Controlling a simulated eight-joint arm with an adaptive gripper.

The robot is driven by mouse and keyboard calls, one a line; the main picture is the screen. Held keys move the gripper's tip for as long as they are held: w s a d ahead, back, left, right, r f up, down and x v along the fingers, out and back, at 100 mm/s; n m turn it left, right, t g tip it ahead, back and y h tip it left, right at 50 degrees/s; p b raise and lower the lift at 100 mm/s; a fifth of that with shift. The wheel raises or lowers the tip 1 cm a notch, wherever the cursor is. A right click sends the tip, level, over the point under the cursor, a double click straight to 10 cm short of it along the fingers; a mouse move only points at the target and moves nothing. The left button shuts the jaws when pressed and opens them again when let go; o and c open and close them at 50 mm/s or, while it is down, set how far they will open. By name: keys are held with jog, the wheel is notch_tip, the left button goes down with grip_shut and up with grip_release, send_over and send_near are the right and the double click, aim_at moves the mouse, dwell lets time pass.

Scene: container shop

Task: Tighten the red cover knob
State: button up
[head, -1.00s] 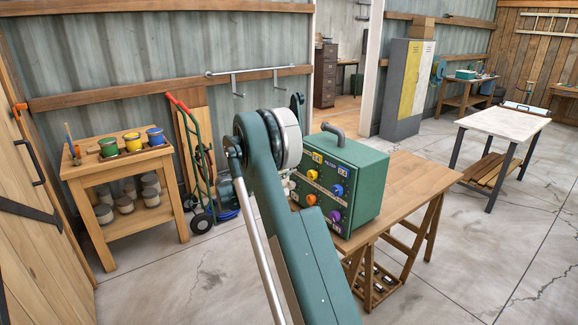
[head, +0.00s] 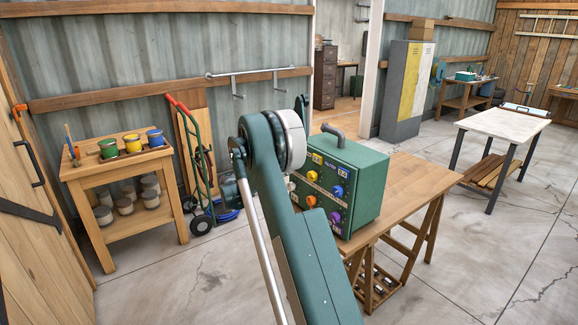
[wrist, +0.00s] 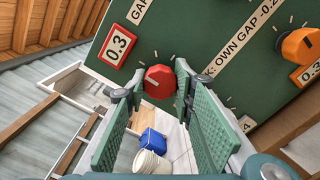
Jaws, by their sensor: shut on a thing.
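The red knob (wrist: 160,82) is on the green panel of the filter box, between the tips of my gripper (wrist: 159,86) in the wrist view. The pads are on either side of it, and my gripper is shut on it. In the head view the green filter box (head: 362,190) stands on a wooden table, and my arm hides the red knob and my gripper.
An orange knob (wrist: 300,46) is at the right of the panel in the wrist view. In the head view the panel also has yellow (head: 312,176), blue (head: 338,191) and purple (head: 334,218) knobs. The wooden table (head: 415,180) has free room right of the box.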

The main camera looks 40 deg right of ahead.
jog(key=shift+o, duration=0.2)
jog(key=shift+m, duration=0.4)
jog(key=m, duration=0.3)
jog(key=shift+m, duration=0.4)
jog(key=shift+m+p, duration=0.3)
jog(key=shift+m, duration=1.9)
jog(key=o, duration=0.9)
jog(key=shift+a, duration=0.1)
jog(key=shift+a, duration=5.95)
